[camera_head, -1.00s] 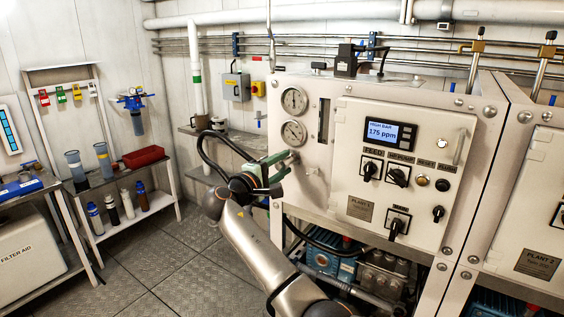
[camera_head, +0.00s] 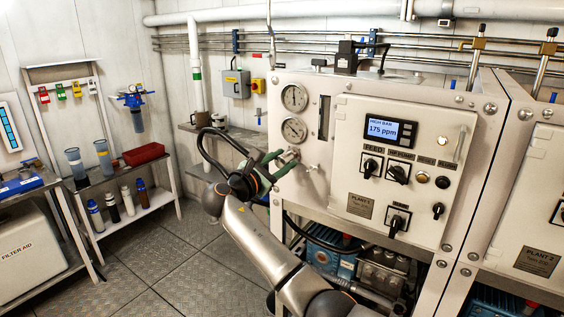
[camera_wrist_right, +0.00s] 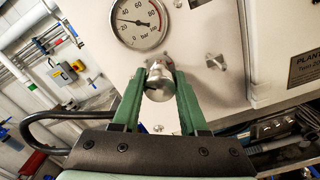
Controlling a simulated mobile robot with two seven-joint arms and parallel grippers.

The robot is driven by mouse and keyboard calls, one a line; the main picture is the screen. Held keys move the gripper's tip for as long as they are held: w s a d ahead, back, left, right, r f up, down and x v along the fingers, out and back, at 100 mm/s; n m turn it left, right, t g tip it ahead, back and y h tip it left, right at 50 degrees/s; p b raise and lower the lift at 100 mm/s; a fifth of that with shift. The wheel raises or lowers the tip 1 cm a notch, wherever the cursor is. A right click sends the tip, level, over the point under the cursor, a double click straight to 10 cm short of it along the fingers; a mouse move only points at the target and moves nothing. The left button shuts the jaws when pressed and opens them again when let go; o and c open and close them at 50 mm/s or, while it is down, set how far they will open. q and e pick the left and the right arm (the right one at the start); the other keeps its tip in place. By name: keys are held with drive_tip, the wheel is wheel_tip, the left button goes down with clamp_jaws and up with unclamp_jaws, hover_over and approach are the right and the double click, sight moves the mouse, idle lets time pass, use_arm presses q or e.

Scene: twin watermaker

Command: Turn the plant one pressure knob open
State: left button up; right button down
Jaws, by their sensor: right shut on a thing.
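The plant one panel (camera_head: 330,215) is a white cabinet with a display reading HIGH BAR 175 ppm. My right gripper (camera_head: 284,158) has green fingers and is at the panel's left part, just below the lower gauge. In the right wrist view the fingers (camera_wrist_right: 158,88) are shut on a round silver knob (camera_wrist_right: 158,80), which sits between their tips. The fingers largely hide the knob in the head view. A pressure gauge (camera_wrist_right: 139,20) is right above it, with its needle near 20 bar. My left gripper is not in view.
A small silver handle (camera_head: 312,168) sticks out just right of the gripper; it also shows in the right wrist view (camera_wrist_right: 215,62). Two gauges (camera_head: 294,98) are above. A shelf (camera_head: 150,203) with bottles stands left, with open floor between.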

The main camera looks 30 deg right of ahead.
drive_tip(key=n, duration=0.4)
drive_tip(key=shift+n, duration=0.4)
drive_tip(key=n, duration=0.3)
drive_tip(key=shift+n, duration=0.3)
drive_tip(key=n, duration=0.8)
drive_tip(key=shift+w+n, duration=0.1)
drive_tip(key=shift+n, duration=0.2)
drive_tip(key=shift+c, duration=2.2)
unclamp_jaws()
drive_tip(key=shift+a, duration=0.15)
